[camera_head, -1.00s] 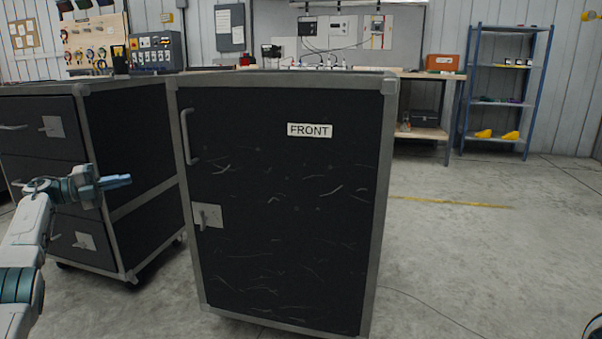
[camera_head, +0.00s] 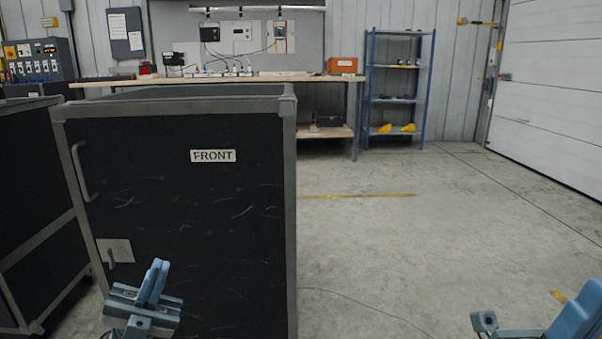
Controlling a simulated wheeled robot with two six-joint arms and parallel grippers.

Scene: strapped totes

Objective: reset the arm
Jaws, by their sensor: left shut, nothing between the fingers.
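My left gripper (camera_head: 158,268) shows at the bottom left of the head view, in front of the black case's lower part. Its blue fingers point up and are together, with nothing between them. Part of my right arm with its gripper (camera_head: 577,318) shows at the bottom right corner, cut off by the frame edge. How its fingers stand cannot be made out. It is over the open floor side, apart from the case.
A black case (camera_head: 200,210) marked FRONT, with a handle and latch plate, stands close at the left. Another dark case (camera_head: 30,190) is beside it. A workbench (camera_head: 330,79) and blue shelf (camera_head: 399,100) stand behind.

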